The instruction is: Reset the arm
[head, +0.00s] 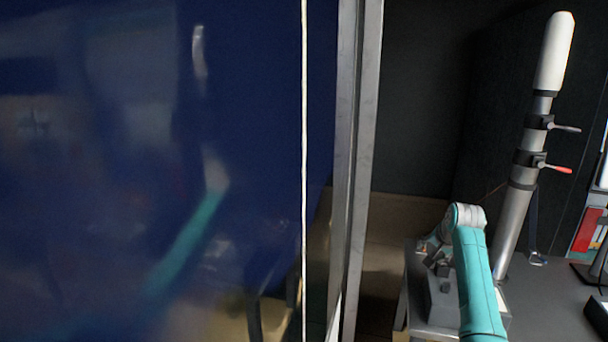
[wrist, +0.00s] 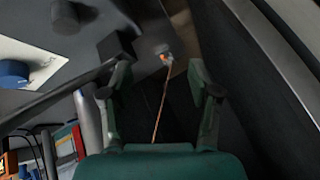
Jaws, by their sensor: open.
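My arm (head: 475,275) is teal with a pale joint at its top and shows at the lower right of the head view, in front of a grey surface. My gripper (wrist: 160,88) shows in the wrist view with its two fingers spread apart and nothing between them that I can see held. In the head view it is mostly hidden behind my arm, near a grey box.
A glossy dark blue panel (head: 150,130) fills the left, with a metal post (head: 357,150) beside it. A grey column with a white top (head: 555,55) and clamps stands behind my arm. A grey counter (head: 545,290) lies at right. A thin orange cord (wrist: 162,98) shows beyond the fingers.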

